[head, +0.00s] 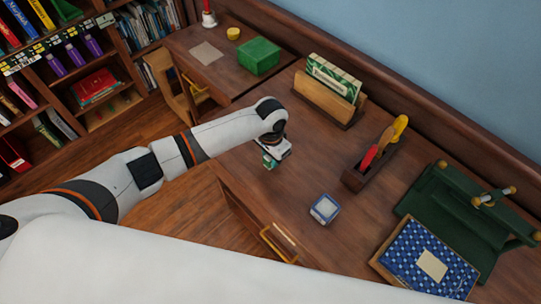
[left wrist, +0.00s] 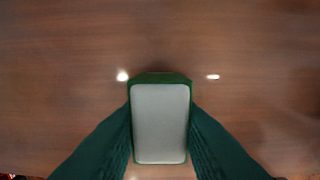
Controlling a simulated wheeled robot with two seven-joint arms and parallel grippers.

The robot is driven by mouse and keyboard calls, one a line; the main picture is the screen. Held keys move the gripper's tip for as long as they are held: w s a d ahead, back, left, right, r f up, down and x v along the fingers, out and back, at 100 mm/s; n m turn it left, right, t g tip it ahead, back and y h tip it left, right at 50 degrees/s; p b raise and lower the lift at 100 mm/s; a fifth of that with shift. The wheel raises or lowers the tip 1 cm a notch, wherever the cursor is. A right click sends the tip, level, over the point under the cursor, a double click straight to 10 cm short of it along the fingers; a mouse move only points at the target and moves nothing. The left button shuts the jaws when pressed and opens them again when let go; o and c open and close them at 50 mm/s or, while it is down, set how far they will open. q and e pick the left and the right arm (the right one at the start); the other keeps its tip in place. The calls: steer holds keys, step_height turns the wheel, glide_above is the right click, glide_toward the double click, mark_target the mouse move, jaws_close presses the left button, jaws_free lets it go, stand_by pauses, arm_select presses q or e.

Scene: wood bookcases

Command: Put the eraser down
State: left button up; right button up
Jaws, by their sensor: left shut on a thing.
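My left gripper (head: 270,158) points down over the near-left part of the wooden desk (head: 290,175). In the left wrist view its two dark green fingers (left wrist: 160,135) are shut on the eraser (left wrist: 160,122), one on each side. The eraser is a rounded block with a pale grey face and a green edge, its long side upright in that view. Bare wood lies behind it. In the head view the eraser is too small to tell apart from the fingertips. I cannot tell whether it touches the desk. My right gripper is not in view.
A blue-and-white small box (head: 324,209) stands right of the gripper. Desk around the gripper is clear.

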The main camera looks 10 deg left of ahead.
arm_select(q)
steer(key=shift+f, duration=0.15)
steer(key=o, duration=0.9)
steer(key=shift+r, duration=0.55)
step_height(320, 180, up, 11)
steer(key=shift+r+b, duration=0.15)
steer(key=shift+b, duration=0.6)
